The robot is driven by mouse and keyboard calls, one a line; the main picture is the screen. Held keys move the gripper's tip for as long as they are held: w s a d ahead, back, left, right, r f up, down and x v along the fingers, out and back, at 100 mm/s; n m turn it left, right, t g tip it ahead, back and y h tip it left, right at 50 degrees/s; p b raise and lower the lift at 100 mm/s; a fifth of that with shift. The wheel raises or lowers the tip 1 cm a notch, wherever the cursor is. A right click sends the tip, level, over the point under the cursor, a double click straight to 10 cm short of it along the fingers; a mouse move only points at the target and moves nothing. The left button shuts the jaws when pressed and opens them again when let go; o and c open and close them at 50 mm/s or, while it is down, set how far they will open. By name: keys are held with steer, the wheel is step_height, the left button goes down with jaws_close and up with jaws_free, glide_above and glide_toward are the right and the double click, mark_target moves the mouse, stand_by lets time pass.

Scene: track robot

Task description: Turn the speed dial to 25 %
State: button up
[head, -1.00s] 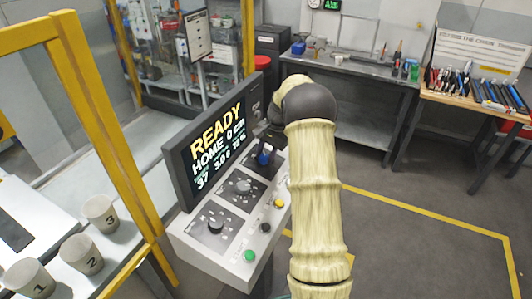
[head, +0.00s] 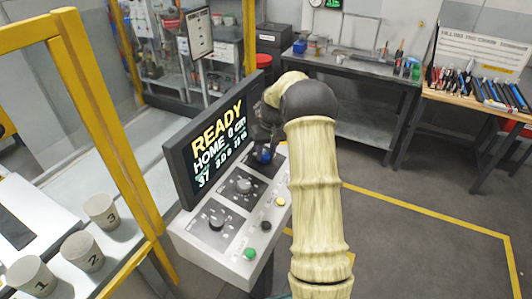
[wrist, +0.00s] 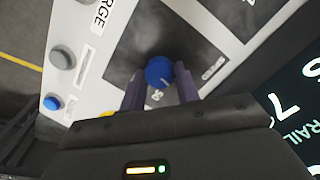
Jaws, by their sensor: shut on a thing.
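A blue dial (head: 264,156) sits on the dark plate at the far end of the sloping control panel (head: 258,228). I cannot read which dial is labelled speed.
Two more dials, a grey one (head: 243,185) and a black one (head: 217,222), stand nearer on the panel. Yellow, black and green buttons (head: 250,253) line its right side. A screen (head: 218,138) reading READY rises behind the dials. Numbered cups (head: 82,252) stand at left.

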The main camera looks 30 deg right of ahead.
mark_target(271, 161)
steer(key=shift+w+r+n, duration=0.1)
steer(key=shift+n, duration=0.7)
steer(key=o, duration=1)
steer(key=shift+a, duration=0.1)
steer(key=shift+c, duration=0.2)
step_height(271, 161, up, 17)
steer(key=s+d+b, duration=0.1)
steer(key=shift+d, duration=0.4)
steer(key=shift+r, duration=0.1)
